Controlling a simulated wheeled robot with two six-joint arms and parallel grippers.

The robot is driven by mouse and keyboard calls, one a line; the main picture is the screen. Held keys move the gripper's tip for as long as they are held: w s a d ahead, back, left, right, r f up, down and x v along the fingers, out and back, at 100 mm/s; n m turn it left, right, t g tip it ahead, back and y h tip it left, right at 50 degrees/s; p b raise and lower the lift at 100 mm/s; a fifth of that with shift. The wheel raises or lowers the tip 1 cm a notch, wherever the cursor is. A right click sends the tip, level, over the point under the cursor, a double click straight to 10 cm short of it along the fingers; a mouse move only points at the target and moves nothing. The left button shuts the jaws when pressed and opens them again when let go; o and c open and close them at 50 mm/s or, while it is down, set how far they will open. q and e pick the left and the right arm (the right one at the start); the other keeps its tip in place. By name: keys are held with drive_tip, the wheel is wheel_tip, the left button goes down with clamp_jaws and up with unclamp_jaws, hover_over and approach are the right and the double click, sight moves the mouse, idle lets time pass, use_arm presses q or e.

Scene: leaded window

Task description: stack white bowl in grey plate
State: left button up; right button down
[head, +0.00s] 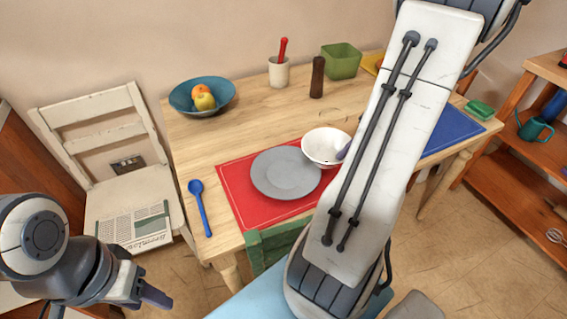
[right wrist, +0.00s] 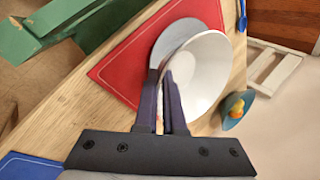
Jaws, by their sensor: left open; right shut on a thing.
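The white bowl (head: 325,146) is in my right gripper, whose fingers (head: 344,152) pinch its rim on the right side; most of that gripper is hidden behind my arm. The right wrist view shows the fingers (right wrist: 163,85) shut on the rim of the bowl (right wrist: 207,72), which overlaps part of the plate (right wrist: 176,38). The grey plate (head: 284,174) lies flat and empty on a red placemat (head: 236,185). In the head view the bowl is at the plate's upper right edge; I cannot tell its height. My left gripper (head: 150,292) is open and empty, low at the left, off the table.
A blue spoon (head: 202,208) lies left of the placemat. A blue fruit bowl (head: 203,95), a white cup with a red utensil (head: 279,73), a brown mill (head: 317,78) and a green container (head: 341,61) stand at the back. A green chair (head: 275,244) is at the front edge.

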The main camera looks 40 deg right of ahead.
drive_tip(key=w+a+f, duration=0.1)
drive_tip(key=w+f, duration=0.1)
drive_tip(key=w, duration=0.1)
drive_tip(key=w+a+f, duration=0.2)
drive_tip(key=w, duration=0.1)
drive_tip(key=w+a+f, duration=0.1)
drive_tip(key=w+f, duration=0.1)
drive_tip(key=w, duration=0.2)
drive_tip(key=shift+a+f, duration=0.25)
drive_tip(key=shift+w+f, duration=0.1)
drive_tip(key=shift+f, duration=0.15)
drive_tip(key=shift+f+b, duration=0.3)
drive_tip(key=shift+f, duration=1.5)
drive_tip(key=shift+f+b, duration=0.3)
drive_tip(key=shift+b, duration=0.05)
drive_tip(key=c, duration=1)
unclamp_jaws()
drive_tip(key=shift+r, duration=0.1)
